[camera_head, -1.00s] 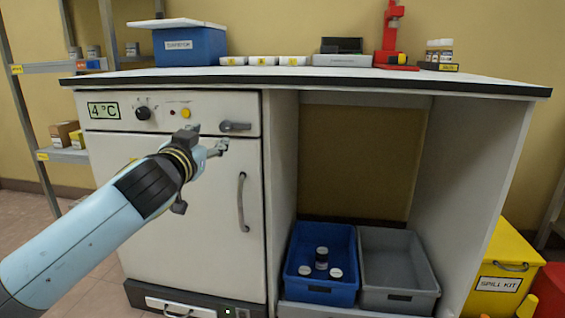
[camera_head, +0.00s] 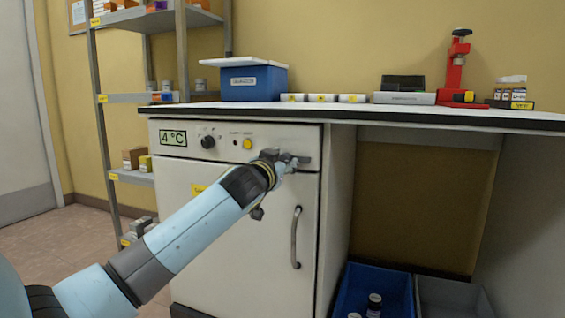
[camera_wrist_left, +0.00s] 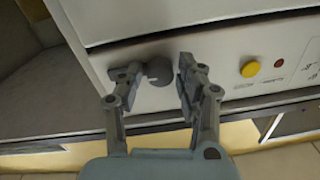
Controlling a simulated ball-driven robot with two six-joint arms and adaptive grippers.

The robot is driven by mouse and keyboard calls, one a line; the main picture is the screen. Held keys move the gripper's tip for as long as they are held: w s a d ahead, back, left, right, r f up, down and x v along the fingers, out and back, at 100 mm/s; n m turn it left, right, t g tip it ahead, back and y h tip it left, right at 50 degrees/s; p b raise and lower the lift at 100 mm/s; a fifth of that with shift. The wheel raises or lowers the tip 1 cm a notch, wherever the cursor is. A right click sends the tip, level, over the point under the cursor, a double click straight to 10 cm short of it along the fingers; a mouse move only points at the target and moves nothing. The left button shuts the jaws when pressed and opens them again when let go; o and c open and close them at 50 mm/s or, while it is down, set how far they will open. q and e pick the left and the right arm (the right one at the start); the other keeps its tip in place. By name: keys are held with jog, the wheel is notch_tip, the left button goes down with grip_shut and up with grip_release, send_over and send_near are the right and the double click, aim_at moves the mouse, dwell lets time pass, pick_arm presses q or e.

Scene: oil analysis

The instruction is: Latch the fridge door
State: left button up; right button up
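The white fridge (camera_head: 200,240) stands under the bench at the left, its door looking flush with the body. A vertical grey door handle (camera_head: 296,238) is on the door's right side. The small grey latch lever (camera_head: 304,160) is at the upper right, partly hidden by my left gripper (camera_head: 284,163). In the left wrist view, the latch (camera_wrist_left: 159,71) shows as a round grey part between the fingers of my left gripper (camera_wrist_left: 158,85). The fingers are apart, one on each side of it; whether the left-hand finger touches it is unclear. My right gripper is not in view.
A yellow button (camera_head: 247,143) and a dark knob (camera_head: 208,142) are on the panel left of the latch. The bench top (camera_head: 400,113) overhangs above. A blue bin (camera_head: 352,290) and a grey bin (camera_head: 455,300) stand in the open bay at right.

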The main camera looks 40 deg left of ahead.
pick_arm(q)
grip_shut()
jog(key=shift+m, duration=0.3)
jog(key=shift+p, duration=0.35)
jog(key=shift+r+m+p, duration=0.1)
jog(key=shift+m+p, duration=0.3)
jog(key=shift+m, duration=0.4)
jog(key=m+p, duration=0.1)
jog(key=m, duration=0.1)
jog(key=shift+m, duration=0.3)
jog(key=m+p, duration=0.3)
jog(key=m, duration=0.5)
jog(key=shift+h, duration=0.3)
jog(key=shift+f+m+p, duration=0.15)
jog(key=shift+m+p, duration=0.2)
jog(key=shift+m, duration=1.1)
jog(key=shift+f+m+p, duration=0.1)
jog(key=shift+m+p, duration=0.25)
jog(key=shift+m, duration=1.1)
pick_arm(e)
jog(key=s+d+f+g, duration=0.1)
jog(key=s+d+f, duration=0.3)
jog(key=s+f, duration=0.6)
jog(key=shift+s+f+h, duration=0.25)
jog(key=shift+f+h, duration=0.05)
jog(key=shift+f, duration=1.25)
pick_arm(q)
jog(key=shift+t, duration=0.3)
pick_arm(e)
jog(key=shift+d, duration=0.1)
